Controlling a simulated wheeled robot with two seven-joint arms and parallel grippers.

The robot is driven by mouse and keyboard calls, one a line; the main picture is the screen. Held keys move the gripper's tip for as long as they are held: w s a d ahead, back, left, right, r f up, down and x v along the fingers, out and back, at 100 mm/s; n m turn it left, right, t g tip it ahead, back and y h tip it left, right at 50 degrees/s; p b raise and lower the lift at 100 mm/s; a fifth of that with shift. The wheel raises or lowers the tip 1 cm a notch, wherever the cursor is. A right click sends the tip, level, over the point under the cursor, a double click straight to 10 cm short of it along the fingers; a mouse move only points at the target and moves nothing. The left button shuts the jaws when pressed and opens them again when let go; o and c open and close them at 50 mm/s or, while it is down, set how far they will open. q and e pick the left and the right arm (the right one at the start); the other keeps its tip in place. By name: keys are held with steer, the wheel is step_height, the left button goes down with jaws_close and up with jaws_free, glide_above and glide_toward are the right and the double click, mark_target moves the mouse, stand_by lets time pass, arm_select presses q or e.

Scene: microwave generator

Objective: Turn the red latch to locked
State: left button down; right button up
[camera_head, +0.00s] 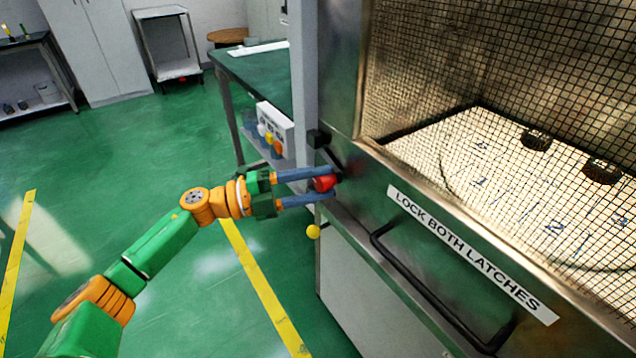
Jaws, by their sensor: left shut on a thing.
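The red latch (325,183) is on the near left corner of the metal cabinet (372,190), beside the drawer-like front. My left gripper (312,185) reaches in from the left, with its two blue fingers above and below the red latch, shut on it. The fingers partly cover the latch, so its exact turn is hard to tell. A label (470,252) reading "LOCK BOTH LATCHES" runs along the cabinet front. My right gripper does not show.
A black bar handle (430,290) juts from the cabinet front. A yellow ball-shaped knob (313,232) is just below my left gripper. A green-topped table (255,70) with a white control box (275,128) stands behind.

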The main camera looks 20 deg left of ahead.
arm_select(q)
steer(key=shift+m+g+y+p, duration=0.35)
steer(key=shift+m+y, duration=0.25)
steer(key=shift+m, duration=1.2)
steer(key=shift+c, duration=1.8)
jaws_free()
steer(key=b+v, duration=0.2)
steer(key=v, duration=0.5)
